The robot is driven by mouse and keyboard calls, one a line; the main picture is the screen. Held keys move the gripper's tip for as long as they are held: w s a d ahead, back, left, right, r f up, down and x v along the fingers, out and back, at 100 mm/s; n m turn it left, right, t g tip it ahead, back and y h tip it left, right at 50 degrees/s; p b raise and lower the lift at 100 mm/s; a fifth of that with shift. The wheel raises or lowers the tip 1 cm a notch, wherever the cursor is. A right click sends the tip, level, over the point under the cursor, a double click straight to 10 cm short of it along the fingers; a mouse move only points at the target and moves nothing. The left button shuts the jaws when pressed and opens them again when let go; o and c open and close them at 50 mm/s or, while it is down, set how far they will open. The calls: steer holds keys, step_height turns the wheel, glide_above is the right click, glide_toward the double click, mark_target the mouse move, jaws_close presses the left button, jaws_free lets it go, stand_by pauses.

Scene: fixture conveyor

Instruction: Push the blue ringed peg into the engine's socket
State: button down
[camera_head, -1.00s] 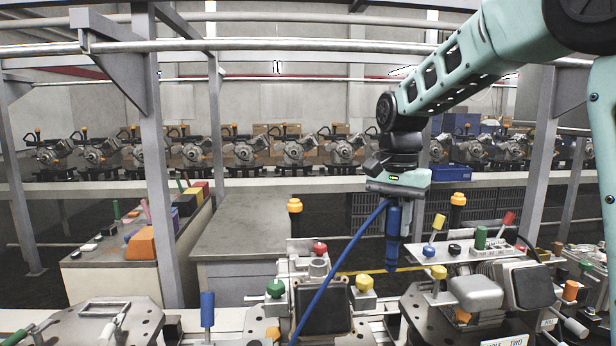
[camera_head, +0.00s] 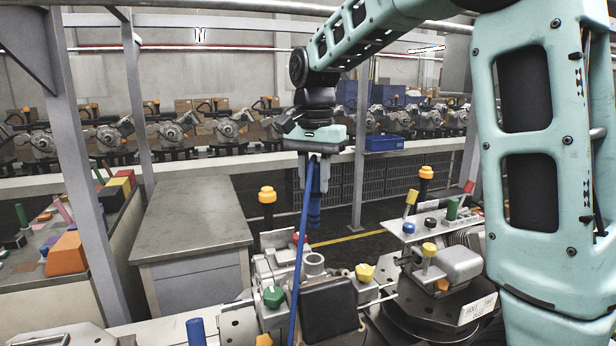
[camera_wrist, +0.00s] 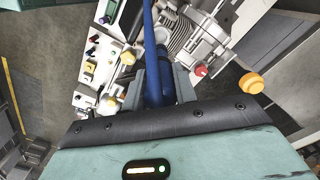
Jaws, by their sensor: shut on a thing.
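The blue ringed peg (camera_head: 314,208) hangs upright below my gripper (camera_head: 313,180), which is shut on it. A blue hose (camera_head: 302,240) runs from near the gripper down past the engine's front. In the wrist view the blue peg (camera_wrist: 157,82) sits between the two grey fingers, and the hose leads away from it. The engine (camera_head: 290,315) stands at the bottom middle of the head view, below the peg. A grey round upright fitting (camera_head: 314,263) on its top may be the socket; I cannot tell for sure. The peg is apart from the engine, in the air above and behind it.
Green (camera_head: 274,297) and yellow (camera_head: 365,272) knobs flank the engine top. A fixture (camera_head: 435,290) with coloured pegs stands to its right. An orange-topped post (camera_head: 267,197) rises behind the engine. A grey bench (camera_head: 190,215) is at left. The air around the peg is clear.

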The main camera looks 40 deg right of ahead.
mark_target(314, 227)
steer(key=shift+f+b, duration=2.2)
steer(key=shift+f, duration=1.4)
steer(key=shift+f, duration=0.3)
steer(key=shift+f+b, duration=0.75)
steer(key=shift+f, duration=0.35)
steer(key=shift+f, duration=0.5)
steer(key=c, duration=1)
jaws_free()
steer(key=shift+c, duration=0.2)
steer(key=shift+b, duration=0.3)
step_height(314, 227, up, 17)
steer(key=shift+r+b, duration=0.2)
steer(key=shift+b, duration=0.95)
